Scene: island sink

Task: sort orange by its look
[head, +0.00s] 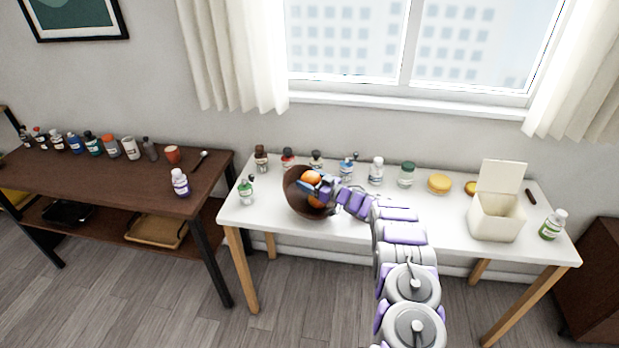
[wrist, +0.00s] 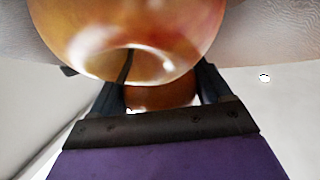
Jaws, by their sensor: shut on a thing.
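A brown bowl (head: 296,199) stands tilted at the left part of the white table, its open side facing me. An orange (head: 311,177) shows at its upper inside, and a second orange-coloured round thing (head: 316,201) shows lower in it. My gripper (head: 323,187) reaches into the bowl's mouth from the right and is shut on an orange; the fingers partly hide the fruit. In the wrist view a large glossy orange (wrist: 130,25) fills the top, with a smaller orange-brown patch (wrist: 160,97) below it between the fingers. I cannot tell which fruit the fingers press.
A cream box (head: 495,218) with its lid up stands at the right of the white table (head: 455,225). Several bottles line the back edge, with a yellow round thing (head: 439,183) beside them. A green-labelled bottle (head: 246,191) stands left of the bowl. A dark table (head: 100,182) with bottles is further left.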

